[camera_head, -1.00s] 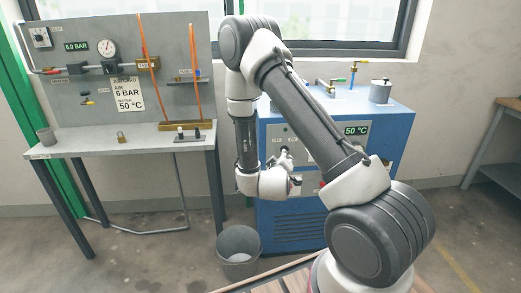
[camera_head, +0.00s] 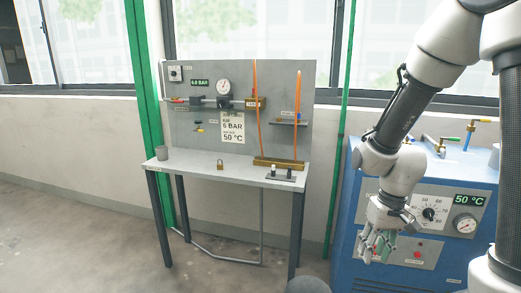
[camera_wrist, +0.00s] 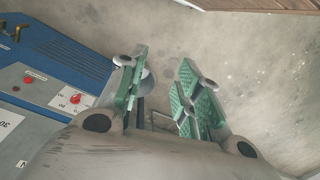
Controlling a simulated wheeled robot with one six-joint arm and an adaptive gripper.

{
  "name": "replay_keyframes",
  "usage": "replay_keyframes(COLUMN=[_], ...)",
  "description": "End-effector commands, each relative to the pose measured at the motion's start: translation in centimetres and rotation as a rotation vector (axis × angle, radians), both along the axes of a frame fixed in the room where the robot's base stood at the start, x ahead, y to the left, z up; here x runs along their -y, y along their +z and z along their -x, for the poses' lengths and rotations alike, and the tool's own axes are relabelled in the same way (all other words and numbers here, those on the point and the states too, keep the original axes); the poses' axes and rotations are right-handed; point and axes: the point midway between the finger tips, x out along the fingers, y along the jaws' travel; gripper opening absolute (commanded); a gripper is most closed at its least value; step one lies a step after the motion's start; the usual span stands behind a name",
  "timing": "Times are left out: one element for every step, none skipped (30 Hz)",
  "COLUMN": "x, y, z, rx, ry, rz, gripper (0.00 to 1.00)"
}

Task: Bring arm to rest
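My gripper (camera_head: 377,247) hangs at the right of the head view, in front of the blue machine (camera_head: 345,225), with its fingers pointing down. In the wrist view my gripper (camera_wrist: 160,95) shows its green finger pads spread apart with only floor and a bin between and behind them. It is open and empty. My arm comes down from the top right corner, with its elbow bent. Whether the gripper touches the machine's front cannot be told from the head view, but a gap seems to show in the wrist view.
The blue machine carries a dial, a gauge and a 50 °C display (camera_head: 469,200). A grey table (camera_head: 190,175) with a panel (camera_head: 290,80), a cup (camera_head: 162,153) and a padlock (camera_head: 220,164) stands left of it. A grey bin (camera_head: 307,285) is at the bottom edge. Floor at left is clear.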

Motion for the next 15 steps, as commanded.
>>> replay_keyframes(x=[0.7,1.1,1.7,2.2,2.7,3.4,3.9,4.3,4.9,5.3,5.6,6.0,6.3,6.4,6.6], y=[2.7,4.1,5.8,7.1,8.3,9.9,11.0,12.0,13.4,14.3,15.1,16.2,17.0,17.7,18.5], z=[1.2,2.0,3.2,4.0,4.8,5.8,6.5,7.2,8.0,8.5,8.9,9.2,9.4,9.6,9.9], rx=[-0.002,-0.008,-0.013,-0.011,-0.009,0.004,0.017,0.033,0.063,0.09,0.123,0.172,0.211,0.246,0.287], ry=[0.002,0.003,0.004,0.003,0.004,0.004,0.002,0.001,-0.001,-0.001,-0.004,-0.011,-0.016,-0.022,-0.031], rz=[0.004,0.009,0.018,0.026,0.033,0.045,0.053,0.062,0.072,0.079,0.084,0.089,0.092,0.093,0.092], gripper=[0.34,0.34,0.34,0.34,0.34,0.34,0.34,0.34,0.34,0.34,0.34,0.34,0.34,0.34,0.34])
